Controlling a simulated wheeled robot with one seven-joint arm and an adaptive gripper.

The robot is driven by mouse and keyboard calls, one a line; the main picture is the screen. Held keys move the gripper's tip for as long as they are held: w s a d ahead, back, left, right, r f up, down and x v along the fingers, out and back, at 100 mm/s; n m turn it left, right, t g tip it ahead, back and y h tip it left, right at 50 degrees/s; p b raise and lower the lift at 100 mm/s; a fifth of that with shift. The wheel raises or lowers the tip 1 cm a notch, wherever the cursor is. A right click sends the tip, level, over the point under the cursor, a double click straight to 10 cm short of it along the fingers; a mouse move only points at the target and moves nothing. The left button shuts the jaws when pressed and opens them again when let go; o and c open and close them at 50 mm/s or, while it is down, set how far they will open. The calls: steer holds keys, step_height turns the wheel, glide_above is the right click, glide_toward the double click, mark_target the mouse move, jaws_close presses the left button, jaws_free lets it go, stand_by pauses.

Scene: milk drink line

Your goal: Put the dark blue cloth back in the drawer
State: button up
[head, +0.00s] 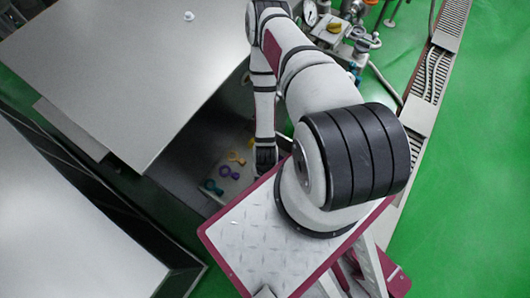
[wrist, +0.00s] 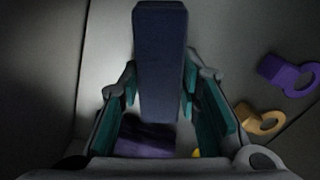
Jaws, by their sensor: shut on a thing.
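The dark blue cloth (wrist: 160,45) is a long narrow folded piece in the wrist view. It stands up between the teal finger pads of my gripper (wrist: 160,82), which is shut on it. Its far end reaches past the fingertips. In the head view my gripper (head: 265,160) points down over the open drawer (head: 198,172). The cloth cannot be made out there. Whether it touches the drawer floor cannot be told.
The drawer holds a yellow ringed piece (head: 236,157), a purple one (head: 228,172) and a blue-teal one (head: 212,187). In the wrist view a purple piece (wrist: 290,75) and a yellow piece (wrist: 258,118) lie right of my gripper. A steel worktop (head: 120,70) overhangs the drawer's left.

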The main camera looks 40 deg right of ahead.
steer(key=o, duration=1.1)
steer(key=shift+f, duration=0.1)
step_height(320, 180, up, 12)
stand_by(0.4)
